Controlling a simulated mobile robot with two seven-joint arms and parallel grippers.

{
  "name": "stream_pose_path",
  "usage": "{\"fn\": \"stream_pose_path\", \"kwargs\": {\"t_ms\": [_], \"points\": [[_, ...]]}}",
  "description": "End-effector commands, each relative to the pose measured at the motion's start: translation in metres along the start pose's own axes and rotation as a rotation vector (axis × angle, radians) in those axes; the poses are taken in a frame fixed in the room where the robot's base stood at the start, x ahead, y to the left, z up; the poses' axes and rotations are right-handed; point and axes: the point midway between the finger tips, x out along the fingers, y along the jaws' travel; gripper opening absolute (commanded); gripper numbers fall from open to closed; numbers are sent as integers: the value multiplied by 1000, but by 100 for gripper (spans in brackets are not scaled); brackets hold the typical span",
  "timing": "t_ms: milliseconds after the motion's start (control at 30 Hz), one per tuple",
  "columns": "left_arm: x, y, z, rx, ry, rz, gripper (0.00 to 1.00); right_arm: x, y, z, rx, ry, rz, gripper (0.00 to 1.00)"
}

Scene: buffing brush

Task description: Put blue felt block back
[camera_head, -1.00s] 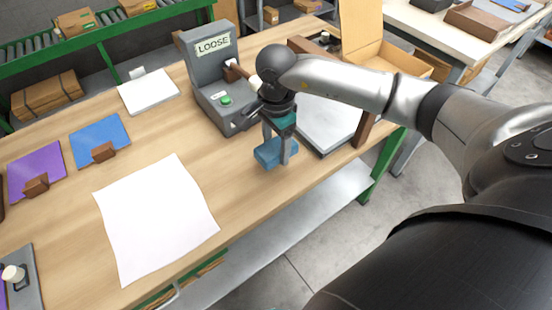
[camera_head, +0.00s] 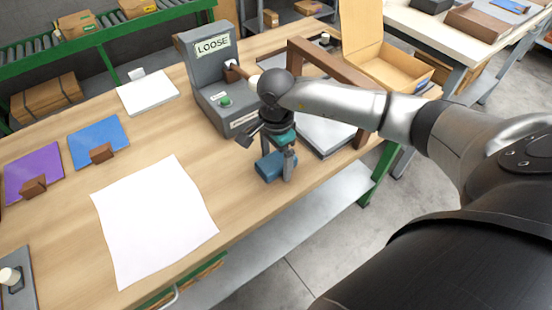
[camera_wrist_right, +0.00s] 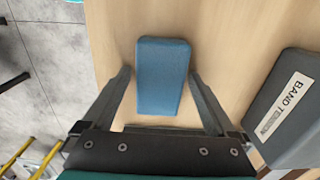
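The blue felt block (camera_head: 269,167) rests on the wooden table near its front edge, beside the grey machine. My right gripper (camera_head: 268,155) is above and around it with its fingers spread. In the right wrist view the block (camera_wrist_right: 162,75) lies between the two fingers (camera_wrist_right: 162,85), with a visible gap on each side, so the gripper is open and holds nothing. My left gripper is not in view.
A grey machine marked LOOSE (camera_head: 212,75) stands behind my gripper. A grey plate (camera_head: 325,132) under a brown frame (camera_head: 345,70) is to the right. White paper (camera_head: 153,220), a blue sheet (camera_head: 98,138) and a purple sheet (camera_head: 33,170) lie left.

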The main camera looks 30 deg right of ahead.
Motion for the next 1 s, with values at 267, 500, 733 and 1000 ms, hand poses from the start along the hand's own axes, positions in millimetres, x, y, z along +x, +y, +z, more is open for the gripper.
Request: {"fn": "stream_pose_path", "kwargs": {"t_ms": [267,500,733,1000], "points": [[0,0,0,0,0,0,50,-1,0,0,0,0,0,98],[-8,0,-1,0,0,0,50,-26,-2,-1,0,1,-6,98],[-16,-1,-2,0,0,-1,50,-78,-1,-1,-1,1,-5,98],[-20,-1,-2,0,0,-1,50,-117,0,0,0,1,-2,98]]}}
